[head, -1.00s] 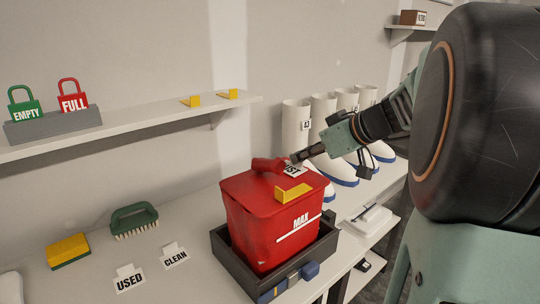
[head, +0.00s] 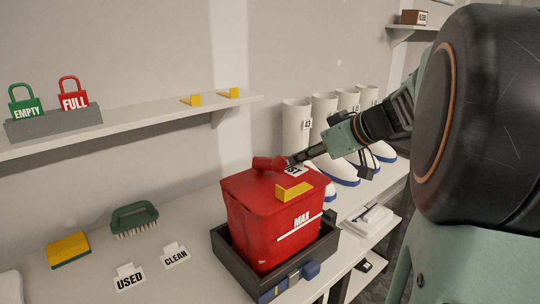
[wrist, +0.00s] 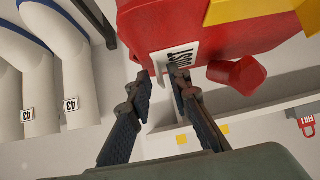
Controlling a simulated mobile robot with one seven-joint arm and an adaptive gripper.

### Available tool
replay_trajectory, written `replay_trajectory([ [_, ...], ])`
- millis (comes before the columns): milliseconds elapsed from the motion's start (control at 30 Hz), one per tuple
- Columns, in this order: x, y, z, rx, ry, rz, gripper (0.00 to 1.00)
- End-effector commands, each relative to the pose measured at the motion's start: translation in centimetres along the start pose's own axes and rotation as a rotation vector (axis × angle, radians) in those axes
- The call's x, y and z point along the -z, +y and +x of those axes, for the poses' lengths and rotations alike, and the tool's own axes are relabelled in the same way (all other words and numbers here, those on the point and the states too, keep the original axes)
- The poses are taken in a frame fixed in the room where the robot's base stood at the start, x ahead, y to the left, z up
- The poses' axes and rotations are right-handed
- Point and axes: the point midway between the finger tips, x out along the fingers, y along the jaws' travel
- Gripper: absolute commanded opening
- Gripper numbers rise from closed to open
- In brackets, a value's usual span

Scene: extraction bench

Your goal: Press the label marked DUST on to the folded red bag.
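The red bag (head: 262,220), marked MAX, stands in a dark tray with a yellow clip (head: 293,191) across its top. The white label (head: 295,171) lies at the bag's back top edge, its lettering partly hidden by my gripper; "ST" is legible. It also shows in the wrist view (wrist: 183,55), flat against the red surface as far as I can tell. My gripper (head: 290,160) is at the label. In the wrist view my gripper (wrist: 159,72) has its fingers apart, one tip overlapping the label's edge and the other beside it.
A red spout (head: 267,163) sticks out beside my fingers. The dark tray (head: 222,246) stands at the bench edge. White boots (head: 325,110) stand behind. USED (head: 129,279) and CLEAN (head: 175,256) cards, a green brush (head: 134,219) and a yellow sponge (head: 67,249) lie left.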

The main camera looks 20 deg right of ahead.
Motion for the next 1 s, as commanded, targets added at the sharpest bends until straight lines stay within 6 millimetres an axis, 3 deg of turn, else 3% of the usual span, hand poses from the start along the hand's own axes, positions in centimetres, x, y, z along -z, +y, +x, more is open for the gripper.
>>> replay_trajectory([
  [300, 0.0, -0.1, 0.0, 0.002, -0.001, -0.001, 0.25],
  [433, 0.0, 0.0, -1.1, -0.002, 0.000, -0.001, 0.25],
  [800, 0.0, 0.0, -8.5, -0.002, 0.001, -0.001, 0.25],
  [1000, 0.0, 0.0, -11.3, -0.001, 0.001, -0.001, 0.25],
])
